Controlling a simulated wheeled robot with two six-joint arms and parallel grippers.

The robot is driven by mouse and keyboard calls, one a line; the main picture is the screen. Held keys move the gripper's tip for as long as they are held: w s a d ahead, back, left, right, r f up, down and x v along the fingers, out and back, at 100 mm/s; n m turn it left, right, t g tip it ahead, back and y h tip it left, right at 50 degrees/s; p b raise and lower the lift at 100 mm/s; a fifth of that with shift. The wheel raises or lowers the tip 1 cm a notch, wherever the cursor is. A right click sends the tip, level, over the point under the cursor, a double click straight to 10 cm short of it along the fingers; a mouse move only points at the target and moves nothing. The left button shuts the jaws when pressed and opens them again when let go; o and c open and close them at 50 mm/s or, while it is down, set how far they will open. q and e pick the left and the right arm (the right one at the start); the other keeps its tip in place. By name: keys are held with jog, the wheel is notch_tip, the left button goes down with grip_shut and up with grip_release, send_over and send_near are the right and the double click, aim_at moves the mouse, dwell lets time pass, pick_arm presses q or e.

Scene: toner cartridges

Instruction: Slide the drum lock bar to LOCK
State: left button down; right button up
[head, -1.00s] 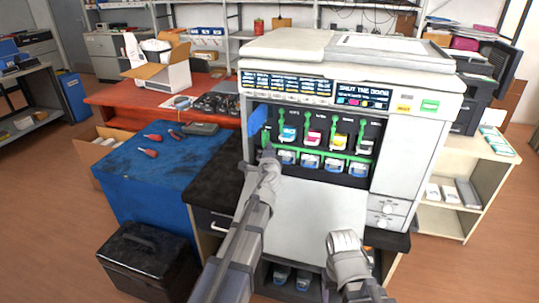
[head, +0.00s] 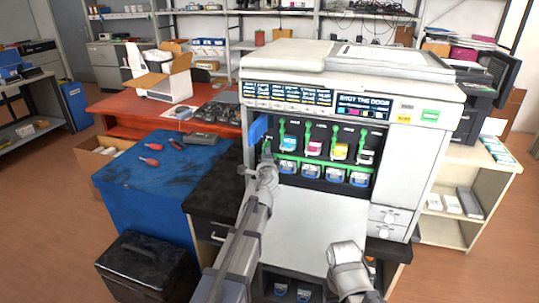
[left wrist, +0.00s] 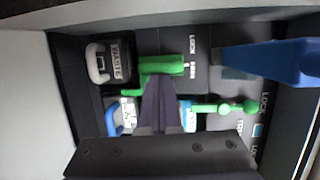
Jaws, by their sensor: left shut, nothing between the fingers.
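The green drum lock bar (head: 325,160) runs across the printer's open front bay, below the row of colour cartridges. Its green left end (left wrist: 160,66) shows in the left wrist view beside a LOCK label. My left gripper (head: 267,156) is shut and empty at the bar's left end. In the left wrist view its dark fingertips (left wrist: 160,88) are close against the green end and hide part of the bar; I cannot tell whether they touch it. My right arm's end (head: 347,258) is low in front of the printer, its jaws not clear.
A blue lever (head: 258,130) stands at the bay's upper left and juts in close in the left wrist view (left wrist: 270,60). A waste container (left wrist: 108,62) sits beside the bar. Green cartridge levers (head: 308,133) stand above it. A blue bench (head: 150,185) is at left.

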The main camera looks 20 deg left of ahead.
pick_arm(q)
jog(key=s, duration=0.7)
jog(key=shift+a, duration=0.15)
dwell(0.7)
jog(key=s+d+f+n+g+h+p, duration=0.1)
jog(key=s+d+f+n+g+p, duration=0.1)
jog(key=s, duration=0.9)
jog(key=s+d+f+n+g+h+p, duration=0.1)
jog(key=s+d+f+n+g+p, duration=0.2)
jog(key=s+d+g, duration=0.6)
jog(key=s+d+f+n+g+h+p, duration=0.1)
jog(key=s+d+f+n+g, duration=0.4)
jog(key=s, duration=0.8)
jog(key=d+f+n+p, duration=0.1)
jog(key=d+f, duration=0.1)
jog(key=d, duration=0.1)
jog(key=shift+s+g+p, duration=0.2)
jog(key=shift+g+p, duration=0.1)
jog(key=shift+p, duration=0.05)
